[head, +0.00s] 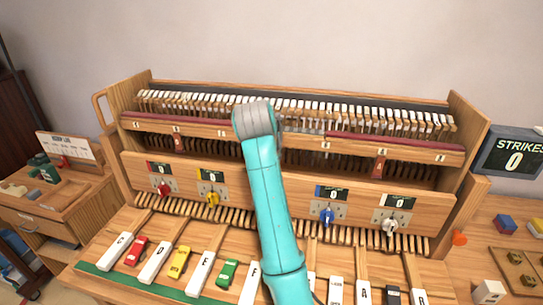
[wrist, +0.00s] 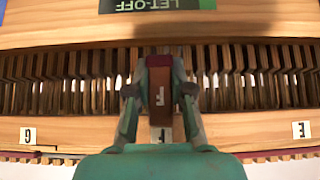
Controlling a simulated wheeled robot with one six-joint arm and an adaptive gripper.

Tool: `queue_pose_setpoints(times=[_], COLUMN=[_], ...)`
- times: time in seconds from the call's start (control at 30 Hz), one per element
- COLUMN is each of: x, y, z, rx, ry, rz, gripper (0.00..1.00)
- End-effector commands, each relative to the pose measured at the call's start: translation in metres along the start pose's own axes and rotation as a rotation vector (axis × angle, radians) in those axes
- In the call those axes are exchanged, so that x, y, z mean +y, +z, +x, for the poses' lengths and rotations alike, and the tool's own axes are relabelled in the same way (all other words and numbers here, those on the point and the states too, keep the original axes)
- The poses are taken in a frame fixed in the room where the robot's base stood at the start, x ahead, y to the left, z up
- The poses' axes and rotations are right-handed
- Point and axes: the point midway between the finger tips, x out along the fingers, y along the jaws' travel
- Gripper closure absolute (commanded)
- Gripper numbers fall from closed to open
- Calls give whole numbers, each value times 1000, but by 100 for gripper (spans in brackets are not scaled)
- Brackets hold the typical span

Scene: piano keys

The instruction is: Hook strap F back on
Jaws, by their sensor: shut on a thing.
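My gripper (wrist: 160,75) is shut on a small reddish-brown piece marked F (wrist: 160,95), which I take to be strap F. Its two fingers stand on either side of the piece. The piece is in front of a row of dark upright slats, in line with a rail label (wrist: 161,135) that is partly covered by my gripper. Whether the strap touches the rail or a hook, I cannot tell. In the head view my arm hides the gripper and the strap.
The wooden rail (wrist: 240,130) bears label G (wrist: 28,135) at left and label E (wrist: 302,130) at right. A LET-OFF plate (wrist: 165,5) is on the board beyond. In the head view, large lettered keys (head: 155,262) lie in front, and coloured knobs (head: 327,216) stick out.

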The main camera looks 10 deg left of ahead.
Motion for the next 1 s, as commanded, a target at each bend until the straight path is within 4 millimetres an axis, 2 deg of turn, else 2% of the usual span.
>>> queue_pose_setpoints(times=[0.37, 0.4, 0.5, 0.83, 1.0], x=[0, 0, 0, 0, 0], y=[0, 0, 0, 0, -1], z=[0, 0, 0, -2, -20], rx=[-4, -4, -4, -3, -1], ry=[-1, -1, 0, 0, -1], rz=[0, 0, 0, 0, 0], gripper=[100, 76, 52, 52, 52])
